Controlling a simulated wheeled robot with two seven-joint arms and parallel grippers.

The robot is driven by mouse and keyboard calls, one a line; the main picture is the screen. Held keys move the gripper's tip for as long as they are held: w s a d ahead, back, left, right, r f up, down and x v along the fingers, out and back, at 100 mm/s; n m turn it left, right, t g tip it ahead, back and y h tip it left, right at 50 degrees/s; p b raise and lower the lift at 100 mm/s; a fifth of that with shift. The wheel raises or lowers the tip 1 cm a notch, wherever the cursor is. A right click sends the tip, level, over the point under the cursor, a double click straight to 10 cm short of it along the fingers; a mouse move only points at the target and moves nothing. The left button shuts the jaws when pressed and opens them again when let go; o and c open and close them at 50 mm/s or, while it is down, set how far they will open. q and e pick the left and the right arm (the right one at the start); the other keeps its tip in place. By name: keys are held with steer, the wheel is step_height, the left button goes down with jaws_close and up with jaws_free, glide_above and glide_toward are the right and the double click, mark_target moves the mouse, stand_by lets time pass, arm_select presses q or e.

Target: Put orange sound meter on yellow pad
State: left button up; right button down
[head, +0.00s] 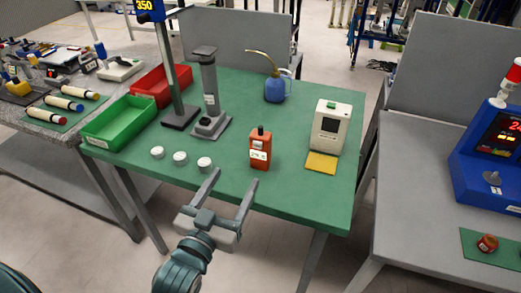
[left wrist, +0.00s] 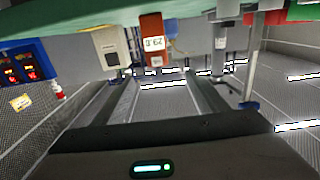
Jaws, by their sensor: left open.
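The orange sound meter (head: 260,154) stands upright on the green table, with a black tip and a white display. It also shows, upside down, in the left wrist view (left wrist: 152,28), beyond the fingers. The yellow pad (head: 321,163) lies flat and bare to the right of the meter, in front of a cream instrument. My left gripper (head: 233,178) is open and empty near the table's front edge, in front of and a little left of the meter, not touching it. Its two fingers also show in the left wrist view (left wrist: 158,78). My right gripper is not in view.
The cream instrument (head: 329,127) stands directly behind the pad. Several white discs (head: 180,158) lie left of the meter. A grey stand (head: 210,100), a blue oil can (head: 275,89) and green (head: 120,122) and red (head: 161,86) bins stand farther back. The front right of the table is clear.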

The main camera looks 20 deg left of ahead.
mark_target(255, 145)
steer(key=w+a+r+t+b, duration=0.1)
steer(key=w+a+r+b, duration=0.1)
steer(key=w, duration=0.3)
arm_select(q)
steer(key=w, duration=0.3)
steer(key=w+p, duration=0.1)
steer(key=w, duration=0.3)
steer(key=w+p, duration=0.1)
steer(key=w, duration=0.3)
steer(key=shift+d, duration=0.25)
steer(key=shift+w, duration=0.55)
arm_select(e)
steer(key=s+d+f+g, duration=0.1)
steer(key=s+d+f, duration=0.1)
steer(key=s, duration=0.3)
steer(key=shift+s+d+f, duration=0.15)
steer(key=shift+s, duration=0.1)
